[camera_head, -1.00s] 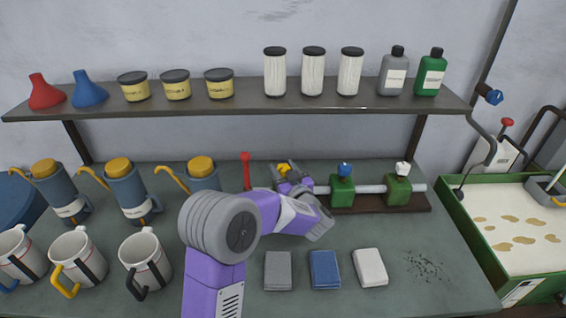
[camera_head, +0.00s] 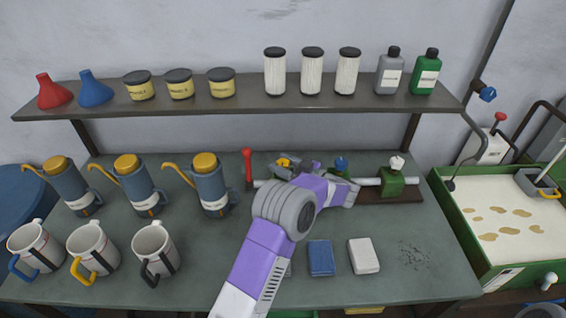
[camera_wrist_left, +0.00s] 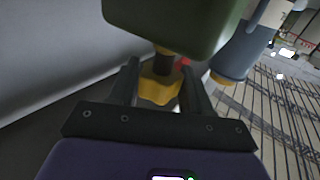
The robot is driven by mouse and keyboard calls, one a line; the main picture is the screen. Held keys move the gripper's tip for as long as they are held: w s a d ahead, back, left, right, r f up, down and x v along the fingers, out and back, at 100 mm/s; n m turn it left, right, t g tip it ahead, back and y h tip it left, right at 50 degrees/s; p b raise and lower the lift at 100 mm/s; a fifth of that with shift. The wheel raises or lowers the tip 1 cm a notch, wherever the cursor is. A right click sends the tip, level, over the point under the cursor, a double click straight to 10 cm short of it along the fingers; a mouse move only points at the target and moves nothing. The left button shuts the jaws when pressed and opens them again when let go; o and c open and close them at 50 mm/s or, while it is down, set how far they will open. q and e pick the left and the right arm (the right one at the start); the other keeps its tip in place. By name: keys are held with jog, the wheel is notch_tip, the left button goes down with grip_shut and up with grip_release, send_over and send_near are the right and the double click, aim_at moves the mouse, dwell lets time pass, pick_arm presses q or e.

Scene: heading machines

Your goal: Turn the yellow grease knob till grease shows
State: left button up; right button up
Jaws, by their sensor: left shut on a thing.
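The yellow grease knob (camera_head: 283,161) is at the left part of the rail on the bench, largely covered by my left gripper (camera_head: 296,167) in the head view. In the left wrist view the knob (camera_wrist_left: 160,88) sits between the two fingers of my left gripper (camera_wrist_left: 161,78), which is shut on it. A dark stem joins the knob to a green block (camera_wrist_left: 175,22). My arm hides most of that block in the head view, so I cannot tell whether grease shows there. My right gripper is not in view.
Along the rail are a red lever (camera_head: 247,166), a blue knob (camera_head: 341,162) and a white knob (camera_head: 396,162). Oil cans (camera_head: 210,187) and mugs (camera_head: 154,248) stand left. Blue (camera_head: 321,258) and white (camera_head: 364,255) cloths lie in front. A shelf (camera_head: 240,104) runs above.

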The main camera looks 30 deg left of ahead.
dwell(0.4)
pick_arm(q)
jog(key=o, duration=0.9)
jog(key=d, duration=0.7)
jog(key=shift+s+d+p, duration=0.15)
jog(key=shift+d+p, duration=0.1)
jog(key=shift+p, duration=0.15)
